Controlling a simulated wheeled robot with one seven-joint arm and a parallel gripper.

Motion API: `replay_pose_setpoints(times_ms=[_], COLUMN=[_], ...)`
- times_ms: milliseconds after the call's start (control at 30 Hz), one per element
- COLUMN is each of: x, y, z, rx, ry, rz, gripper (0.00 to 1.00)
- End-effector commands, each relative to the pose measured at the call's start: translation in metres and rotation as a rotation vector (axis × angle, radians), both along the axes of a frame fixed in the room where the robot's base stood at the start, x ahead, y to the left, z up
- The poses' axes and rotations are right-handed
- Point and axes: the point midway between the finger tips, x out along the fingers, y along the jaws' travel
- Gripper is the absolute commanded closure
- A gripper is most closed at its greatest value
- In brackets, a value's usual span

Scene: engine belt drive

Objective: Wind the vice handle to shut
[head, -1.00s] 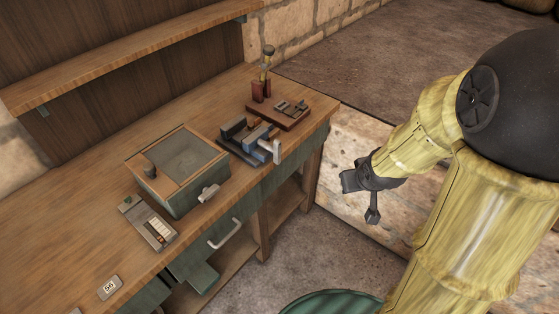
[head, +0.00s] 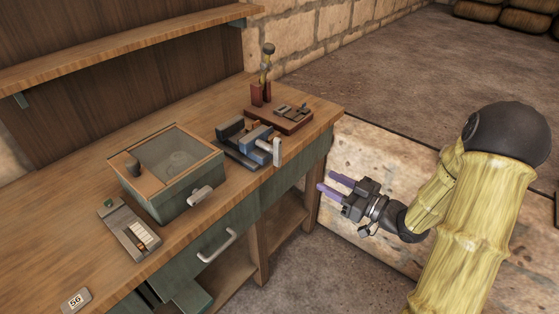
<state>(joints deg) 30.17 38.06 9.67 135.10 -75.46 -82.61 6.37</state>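The vice (head: 240,138), with dark and blue jaw blocks, sits near the front edge of the workbench toward its right end. An orange-brown piece shows between or behind its blocks. Its pale handle (head: 277,152) stands upright at the vice's front, by the bench edge. My gripper (head: 331,184) is to the right of and below the handle, off the bench, in free air. Its two purple fingers are apart and point left toward the bench. Nothing shows between them, and it touches nothing.
A green box with a glass lid (head: 178,150) stands left of the vice. A red-brown board (head: 279,118) with small parts lies behind it. A keypad device (head: 128,228) and a tag marked 56 (head: 75,300) lie on the workbench (head: 60,215). A drawer handle (head: 217,244) juts out in front.

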Motion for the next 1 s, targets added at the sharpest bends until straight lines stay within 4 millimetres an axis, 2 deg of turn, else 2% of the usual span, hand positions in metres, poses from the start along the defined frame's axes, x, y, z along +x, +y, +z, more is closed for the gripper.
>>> replay_pose_setpoints(times_ms=[267,433,1000], x=[0.001,0.008,0.068], y=[0.001,0.011,0.088], z=[0.001,0.001,0.001], rx=[-0.003,-0.002,-0.003], ry=[0.001,0.0,0.001], rz=[-0.002,0.001,0.0], gripper=[0.6,0.6,0.6])
